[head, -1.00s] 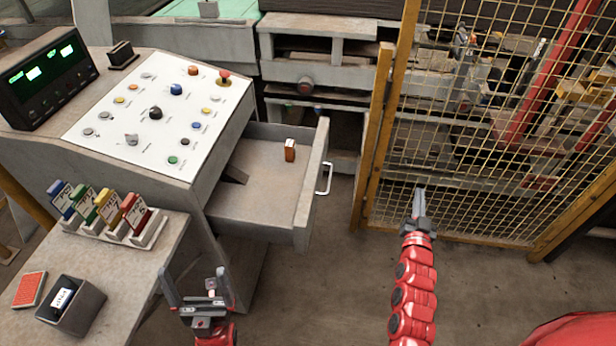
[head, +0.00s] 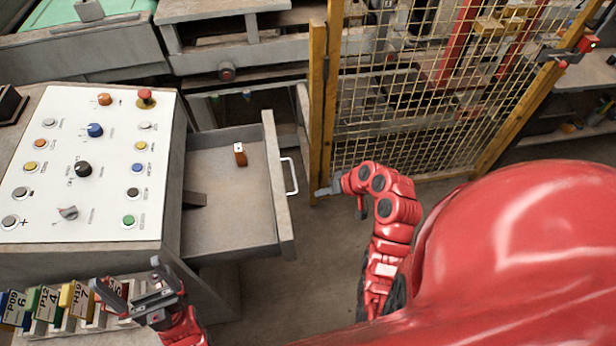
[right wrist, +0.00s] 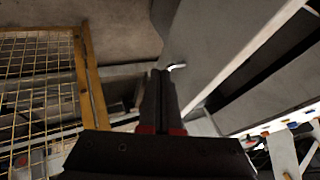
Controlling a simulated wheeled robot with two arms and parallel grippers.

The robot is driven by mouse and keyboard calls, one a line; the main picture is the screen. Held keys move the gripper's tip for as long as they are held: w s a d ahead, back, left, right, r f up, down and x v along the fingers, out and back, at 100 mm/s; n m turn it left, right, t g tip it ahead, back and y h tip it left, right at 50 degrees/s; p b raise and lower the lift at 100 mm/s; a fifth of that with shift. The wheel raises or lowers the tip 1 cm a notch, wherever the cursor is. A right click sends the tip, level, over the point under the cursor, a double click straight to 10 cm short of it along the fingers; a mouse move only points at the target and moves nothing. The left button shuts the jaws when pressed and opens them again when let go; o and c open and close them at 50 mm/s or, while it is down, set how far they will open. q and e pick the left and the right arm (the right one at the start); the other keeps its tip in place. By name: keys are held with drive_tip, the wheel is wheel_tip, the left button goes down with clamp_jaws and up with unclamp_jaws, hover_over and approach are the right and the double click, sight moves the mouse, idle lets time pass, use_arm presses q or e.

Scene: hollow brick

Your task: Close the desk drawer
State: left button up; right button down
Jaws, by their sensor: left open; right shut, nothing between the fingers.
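The desk drawer (head: 225,222) is pulled out of the desk to the right in the head view. My left gripper (head: 128,296) is open and empty, in front of the desk near the tag rack.
The control panel (head: 110,170) with buttons and knobs is left of the drawer. A yellow-framed mesh fence (head: 400,90) stands behind my right arm, its post close to my right gripper. A rack of coloured tags (head: 55,305) is at lower left. Bare floor (head: 310,270) lies right of the drawer.

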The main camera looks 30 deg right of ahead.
drive_tip(key=w+a+f+p, duration=0.1)
drive_tip(key=w+a+f, duration=0.4)
drive_tip(key=a+f, duration=0.1)
drive_tip(key=shift+w+a+f, duration=0.25)
drive_tip(key=shift+a+f, duration=0.15)
